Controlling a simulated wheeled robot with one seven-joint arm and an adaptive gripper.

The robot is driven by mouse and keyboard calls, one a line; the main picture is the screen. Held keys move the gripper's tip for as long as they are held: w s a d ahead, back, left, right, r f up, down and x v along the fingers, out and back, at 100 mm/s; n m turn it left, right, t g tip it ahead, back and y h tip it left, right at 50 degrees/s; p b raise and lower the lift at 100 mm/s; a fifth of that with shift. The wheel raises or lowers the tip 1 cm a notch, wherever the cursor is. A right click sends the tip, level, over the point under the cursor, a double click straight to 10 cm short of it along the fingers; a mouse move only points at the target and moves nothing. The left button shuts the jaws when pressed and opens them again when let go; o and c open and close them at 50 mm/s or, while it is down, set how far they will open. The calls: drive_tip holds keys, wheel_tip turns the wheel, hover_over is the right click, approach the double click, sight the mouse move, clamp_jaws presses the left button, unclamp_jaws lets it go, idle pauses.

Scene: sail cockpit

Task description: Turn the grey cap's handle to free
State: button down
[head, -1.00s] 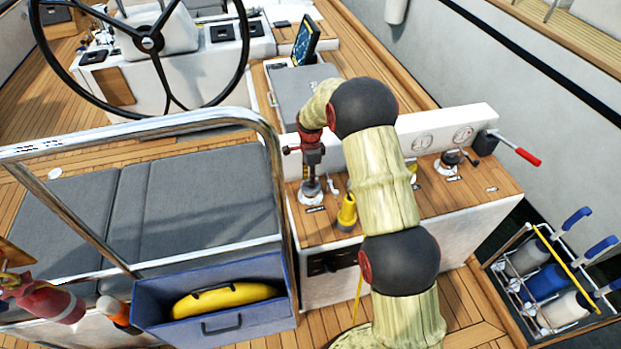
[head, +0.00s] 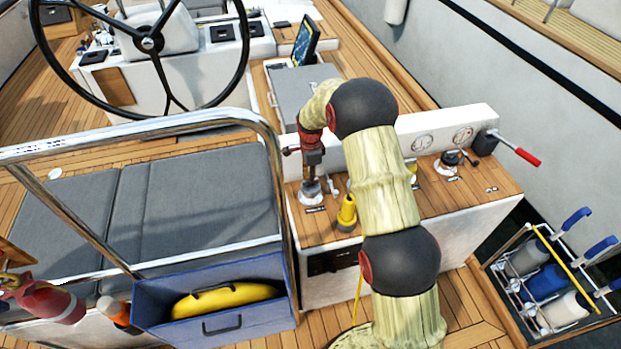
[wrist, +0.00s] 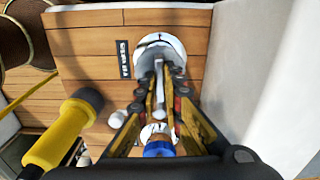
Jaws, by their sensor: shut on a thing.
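A round silver-white fitting (wrist: 160,46) sits on the wooden top of the console, beside a small dark label. A narrow grey handle (wrist: 158,92) stands up from it between my fingers in the wrist view. My gripper (wrist: 163,85) points down over the fitting and is shut on this handle. In the head view my gripper (head: 311,178) is upright above the same fitting (head: 311,196), at the left end of the console top. The fingers hide part of the handle, and its exact angle is hard to tell.
A yellow torch-like object with a black end (wrist: 62,132) stands close to the left of my gripper in the wrist view. A white upright panel (head: 440,127) runs behind the console top (head: 440,205). A red-tipped lever (head: 520,155) sticks out at the right.

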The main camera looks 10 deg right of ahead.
drive_tip(key=n+p, duration=0.1)
drive_tip(key=n, duration=0.4)
drive_tip(key=shift+p, duration=0.35)
drive_tip(key=n+p, duration=0.1)
drive_tip(key=n, duration=0.4)
drive_tip(key=shift+n, duration=0.4)
drive_tip(key=n, duration=0.6)
drive_tip(key=shift+p, duration=0.35)
drive_tip(key=shift+n, duration=0.4)
drive_tip(key=c, duration=1.9)
unclamp_jaws()
wheel_tip(320, 180, up, 12)
